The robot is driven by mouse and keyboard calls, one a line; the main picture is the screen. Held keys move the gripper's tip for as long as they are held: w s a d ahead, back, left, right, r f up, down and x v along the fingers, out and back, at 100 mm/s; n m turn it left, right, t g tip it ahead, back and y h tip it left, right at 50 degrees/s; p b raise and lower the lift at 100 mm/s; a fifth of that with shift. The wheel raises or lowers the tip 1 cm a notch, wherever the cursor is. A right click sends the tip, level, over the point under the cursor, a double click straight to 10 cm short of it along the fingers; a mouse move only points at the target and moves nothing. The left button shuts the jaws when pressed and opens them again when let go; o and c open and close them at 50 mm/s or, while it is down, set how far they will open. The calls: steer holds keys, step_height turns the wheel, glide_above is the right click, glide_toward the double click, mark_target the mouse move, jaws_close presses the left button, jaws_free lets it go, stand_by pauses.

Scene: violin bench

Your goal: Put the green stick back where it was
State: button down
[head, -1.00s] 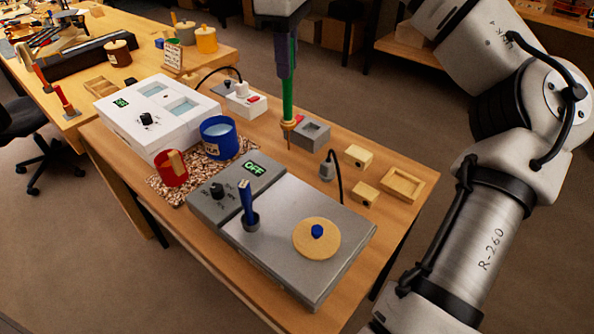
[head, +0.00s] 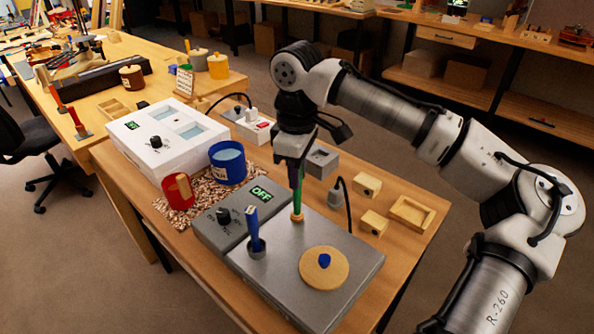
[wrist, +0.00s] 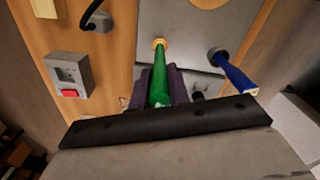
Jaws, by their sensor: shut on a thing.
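The green stick (head: 298,187) is held upright in my gripper (head: 291,160), with its pale wooden lower end over the back edge area of the grey heating unit (head: 345,262). Whether that end touches the surface I cannot tell. In the wrist view the stick (wrist: 159,82) runs away from my dark fingers (wrist: 160,92), which are shut on it. The blue-handled tool (head: 253,228) stands in a dark round holder (head: 257,252) on the grey unit, to the left of the stick; it also shows in the wrist view (wrist: 236,76).
A wooden disc with a blue knob (head: 323,274) lies on the unit. A blue pot (head: 230,166) and red cup (head: 178,191) stand on a speckled mat left. A white bath (head: 165,145) is behind them. A grey block (head: 320,160), small wooden blocks (head: 374,222) and a tray (head: 411,214) lie right.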

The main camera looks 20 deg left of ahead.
steer(key=shift+f, duration=0.15)
steer(key=c, duration=1.3)
jaws_free()
step_height(320, 180, up, 12)
steer(key=shift+r, duration=0.15)
